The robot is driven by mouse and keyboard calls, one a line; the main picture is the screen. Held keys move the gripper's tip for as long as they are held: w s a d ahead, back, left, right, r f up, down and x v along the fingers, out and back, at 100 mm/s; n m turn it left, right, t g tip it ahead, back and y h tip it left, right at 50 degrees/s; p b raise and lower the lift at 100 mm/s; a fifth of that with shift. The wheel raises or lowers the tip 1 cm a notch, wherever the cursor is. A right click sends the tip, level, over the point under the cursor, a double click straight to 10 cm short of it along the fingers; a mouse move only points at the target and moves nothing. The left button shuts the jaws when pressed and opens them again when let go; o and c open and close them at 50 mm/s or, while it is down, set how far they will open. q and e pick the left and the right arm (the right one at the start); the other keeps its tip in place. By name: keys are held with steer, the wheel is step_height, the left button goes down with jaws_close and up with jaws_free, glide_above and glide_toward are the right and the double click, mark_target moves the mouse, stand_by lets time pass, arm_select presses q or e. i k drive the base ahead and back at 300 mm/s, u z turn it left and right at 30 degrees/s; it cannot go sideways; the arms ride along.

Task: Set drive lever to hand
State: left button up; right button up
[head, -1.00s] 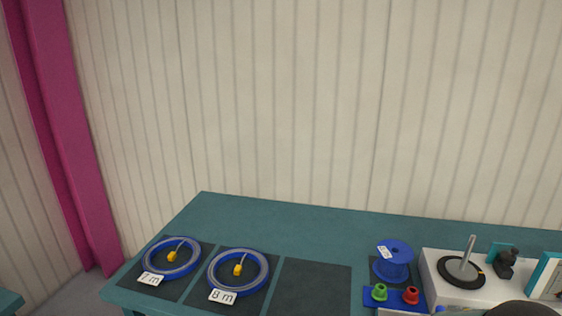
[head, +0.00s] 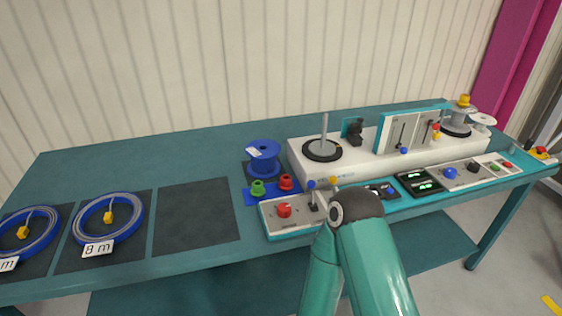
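In the head view, a pale control panel (head: 293,228) at the table's front edge carries a red knob (head: 284,210) and a small dark lever (head: 314,201). A blue knob (head: 311,184) and a yellow knob (head: 333,181) show just behind this lever. An upright panel on the white machine has another lever with a blue knob (head: 404,151). I cannot read the labels, so which one is the drive lever is unclear. One teal arm of mine rises from the bottom beside the front panel and hides part of it. No gripper fingers show for either arm.
A blue spool (head: 263,156) stands left of the white machine (head: 367,153), behind green (head: 258,187) and red (head: 286,182) cones. Coiled cables (head: 108,217) lie at left; a dark mat (head: 195,214) is empty. Dark displays (head: 419,182) and knobs fill the front right.

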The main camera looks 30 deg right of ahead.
mark_target(311, 184)
steer(key=z, duration=1.3)
steer(key=i, duration=0.1)
steer(key=u, duration=2.8)
steer(key=k, duration=0.4)
steer(key=z, duration=3.3)
steer(key=k, duration=0.1)
steer(key=u, duration=1.8)
